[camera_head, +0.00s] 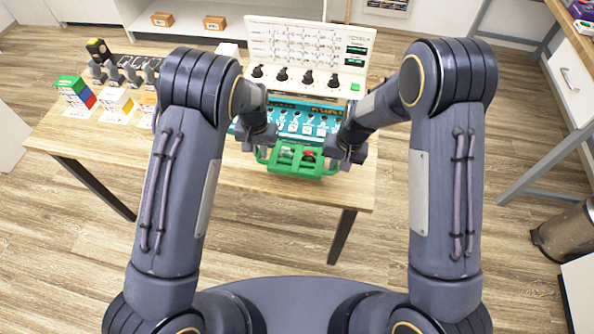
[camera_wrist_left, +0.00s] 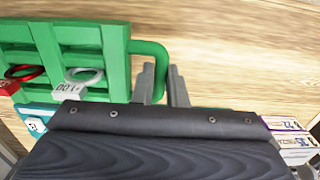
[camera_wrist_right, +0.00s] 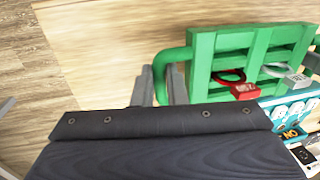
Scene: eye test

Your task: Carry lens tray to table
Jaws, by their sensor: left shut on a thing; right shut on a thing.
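The green lens tray (camera_head: 295,168) is at the front edge of the table, between my two grippers. It holds a red-rimmed lens (camera_head: 308,156) and a pale grey-rimmed lens (camera_head: 286,153). My left gripper (camera_head: 262,154) is shut on the tray's left handle; the left wrist view shows its fingers (camera_wrist_left: 163,85) around the green bar (camera_wrist_left: 150,47). My right gripper (camera_head: 337,163) is shut on the opposite handle; the right wrist view shows its fingers (camera_wrist_right: 161,85) at that bar (camera_wrist_right: 172,56). I cannot tell whether the tray touches the table.
The wooden table (camera_head: 110,140) carries a teal panel (camera_head: 300,118) just behind the tray and a white test console (camera_head: 308,55) at the back. Small coloured boxes (camera_head: 75,92) stand at the left. A bin (camera_head: 565,235) stands on the floor at right.

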